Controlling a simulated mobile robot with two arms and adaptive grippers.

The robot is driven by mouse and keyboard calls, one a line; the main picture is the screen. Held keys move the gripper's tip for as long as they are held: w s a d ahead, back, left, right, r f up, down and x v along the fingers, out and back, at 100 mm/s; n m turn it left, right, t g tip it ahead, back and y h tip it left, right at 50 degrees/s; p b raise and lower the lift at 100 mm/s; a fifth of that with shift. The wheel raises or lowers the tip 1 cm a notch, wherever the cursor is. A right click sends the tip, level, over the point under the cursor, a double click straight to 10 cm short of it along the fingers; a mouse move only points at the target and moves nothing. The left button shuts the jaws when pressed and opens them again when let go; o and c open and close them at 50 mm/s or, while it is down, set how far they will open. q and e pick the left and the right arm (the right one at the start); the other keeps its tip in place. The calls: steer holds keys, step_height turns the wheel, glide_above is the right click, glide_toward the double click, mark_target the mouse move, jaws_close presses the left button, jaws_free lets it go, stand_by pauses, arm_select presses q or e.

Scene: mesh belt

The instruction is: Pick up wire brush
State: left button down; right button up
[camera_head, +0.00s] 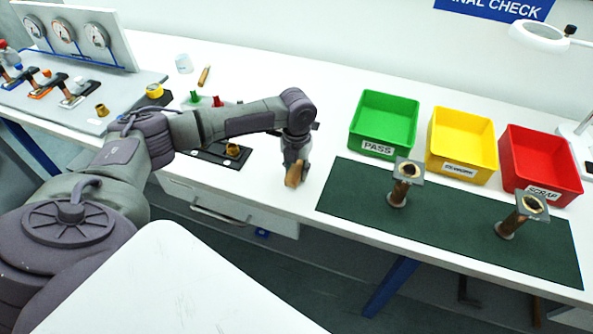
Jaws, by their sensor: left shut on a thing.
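My left arm reaches in from the left across the white workbench (330,110). My left gripper (294,172) points down near the bench's front edge, left of the green mat. It is shut on a small wooden-brown thing (293,176), which looks like the handle of the wire brush. The bristles cannot be made out, and the gripper hides part of it. I cannot tell whether it touches the bench. My right gripper is not in view.
Green (384,122), yellow (461,144) and red (540,164) bins stand behind the dark green mat (450,220). Two flanged copper-coloured pipe pieces (398,194) (507,228) stand on the mat. A gauge panel (75,32) and valves are at the left.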

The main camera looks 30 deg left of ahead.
mark_target(300, 167)
arm_select(q)
steer(key=shift+r, duration=0.15)
steer(key=shift+r, duration=0.2)
steer(key=r+b, duration=0.1)
steer(key=r, duration=0.1)
steer(key=d+r, duration=0.1)
steer(key=shift+w+r+b, duration=0.1)
steer(key=shift+r+b, duration=0.25)
steer(key=shift+b, duration=0.05)
steer(key=d+r+b, duration=0.2)
steer(key=d+r, duration=0.4)
steer(key=d, duration=0.4)
steer(key=shift+w+d+r, duration=0.3)
steer(key=shift+d+r, duration=0.05)
steer(key=c, duration=1.4)
jaws_free()
steer(key=shift+c, duration=0.2)
steer(key=c, duration=0.4)
steer(key=shift+o, duration=0.2)
